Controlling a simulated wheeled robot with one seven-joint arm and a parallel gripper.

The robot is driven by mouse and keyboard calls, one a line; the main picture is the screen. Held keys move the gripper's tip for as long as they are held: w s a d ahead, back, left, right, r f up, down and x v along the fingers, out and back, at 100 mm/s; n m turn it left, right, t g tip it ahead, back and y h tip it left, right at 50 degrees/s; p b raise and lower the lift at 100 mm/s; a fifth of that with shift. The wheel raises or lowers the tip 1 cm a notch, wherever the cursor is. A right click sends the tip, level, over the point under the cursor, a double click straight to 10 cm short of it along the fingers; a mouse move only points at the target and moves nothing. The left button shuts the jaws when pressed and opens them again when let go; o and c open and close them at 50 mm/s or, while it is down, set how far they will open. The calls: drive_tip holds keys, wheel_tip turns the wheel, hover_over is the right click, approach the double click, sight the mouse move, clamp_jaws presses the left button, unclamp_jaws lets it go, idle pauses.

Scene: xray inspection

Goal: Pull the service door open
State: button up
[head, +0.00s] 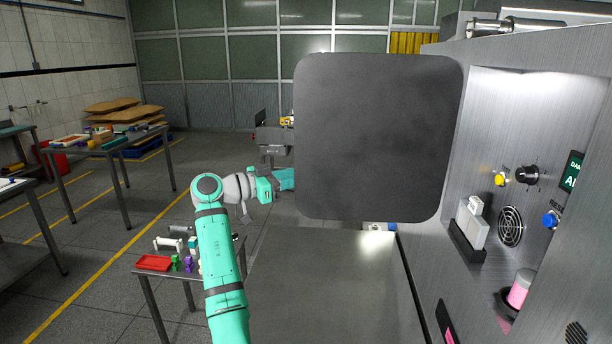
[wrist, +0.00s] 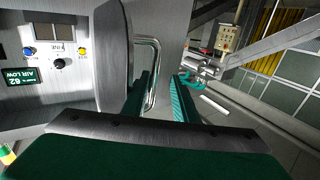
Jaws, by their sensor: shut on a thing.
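The service door (head: 378,138) is a dark grey panel with rounded corners. In the head view it stands swung out from the steel cabinet, with its flat face toward me. Its edge and side also show in the wrist view (wrist: 112,55). A bent metal bar handle (wrist: 154,70) is on the door's far side, hidden in the head view. My gripper (wrist: 160,88) has its teal fingers on either side of this handle and is shut on it. In the head view my gripper (head: 284,180) reaches behind the door's left edge, its fingertips partly hidden.
The steel cabinet (head: 482,120) on the right has an open recess with knobs, a fan grille (head: 510,227) and a pink cylinder (head: 520,288). A small table with a red tray (head: 154,262) stands left of my arm.

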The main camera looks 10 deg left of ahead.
drive_tip(key=o, duration=0.6)
drive_tip(key=v, duration=0.7)
drive_tip(key=shift+w+a+r, duration=0.15)
drive_tip(key=shift+w+r, duration=0.05)
drive_tip(key=shift+w, duration=0.1)
drive_tip(key=shift+c, duration=0.2)
drive_tip(key=v, duration=0.3)
drive_tip(key=c, duration=0.6)
drive_tip(key=shift+o, duration=0.2)
drive_tip(key=shift+s+a+f, duration=0.15)
drive_tip(key=shift+s+a, duration=0.1)
drive_tip(key=shift+s, duration=0.2)
